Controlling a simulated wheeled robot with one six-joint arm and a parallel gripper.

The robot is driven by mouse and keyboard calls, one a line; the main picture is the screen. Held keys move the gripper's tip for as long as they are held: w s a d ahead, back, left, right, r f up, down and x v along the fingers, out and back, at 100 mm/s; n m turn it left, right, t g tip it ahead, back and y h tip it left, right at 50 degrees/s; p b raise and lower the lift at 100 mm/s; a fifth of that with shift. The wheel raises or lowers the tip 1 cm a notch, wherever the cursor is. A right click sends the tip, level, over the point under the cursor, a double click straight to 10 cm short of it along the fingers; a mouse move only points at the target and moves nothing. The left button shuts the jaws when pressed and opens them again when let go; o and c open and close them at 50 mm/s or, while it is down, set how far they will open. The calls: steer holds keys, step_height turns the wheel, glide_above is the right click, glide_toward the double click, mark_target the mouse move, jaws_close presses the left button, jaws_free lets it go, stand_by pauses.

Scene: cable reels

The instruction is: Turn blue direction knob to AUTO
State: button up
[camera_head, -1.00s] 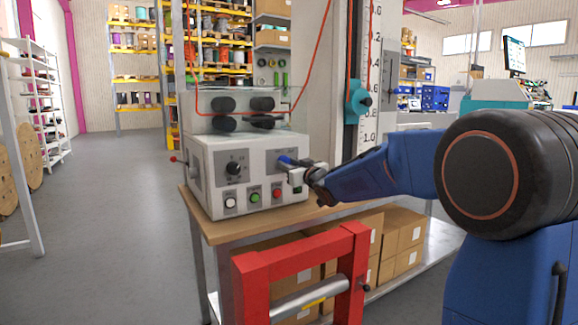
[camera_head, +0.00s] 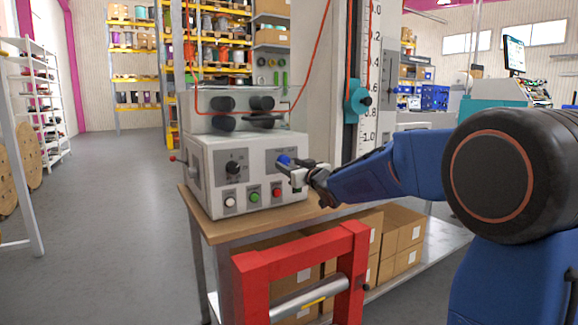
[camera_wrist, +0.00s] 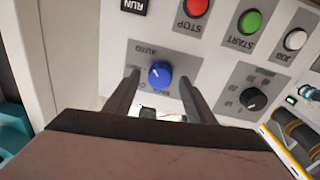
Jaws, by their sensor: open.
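The blue direction knob (camera_wrist: 160,74) is on the white control box (camera_head: 206,150), on a grey plate with the word AUTO at one corner in the wrist view. A white mark on the knob points toward its lower edge in that view. It also shows in the head view as a blue spot (camera_head: 283,160) at the fingertips. My gripper (camera_wrist: 157,92) is open, with one finger on each side of the knob and visible gaps between. My gripper (camera_head: 289,166) reaches the box from the right in the head view. Smaller lettering near the knob is partly hidden.
A black knob (camera_head: 233,167) sits left of the blue one. White (camera_head: 230,202), green (camera_head: 254,197) and red (camera_head: 277,192) buttons line the lower front. The box stands on a wooden-topped table (camera_head: 225,230). A red frame (camera_head: 300,258) stands in front.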

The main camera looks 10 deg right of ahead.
steer(key=v, duration=1.6)
steer(key=shift+s+f, duration=0.1)
steer(key=shift+f, duration=0.05)
steer(key=s+d+f+m+g+h, duration=0.2)
steer(key=s+d+f+h, duration=0.1)
steer(key=s+f, duration=0.3)
steer(key=s+d+f+m+g+h, duration=0.3)
steer(key=s+d+f+h, duration=0.1)
steer(key=s, duration=0.5)
steer(key=s+a+f+g, duration=0.1)
steer(key=s+f, duration=0.3)
steer(key=s, duration=0.4)
steer(key=s+a+f+g+y, duration=0.1)
steer(key=s+f+g, duration=0.3)
steer(key=s, duration=0.4)
steer(key=s+a+f+g+y, duration=0.1)
steer(key=s+a+f+g, duration=0.1)
steer(key=s+f, duration=0.4)
steer(key=shift+s+a+n+g, duration=0.3)
steer(key=shift+s+a+g, duration=0.15)
steer(key=shift+s, duration=0.5)
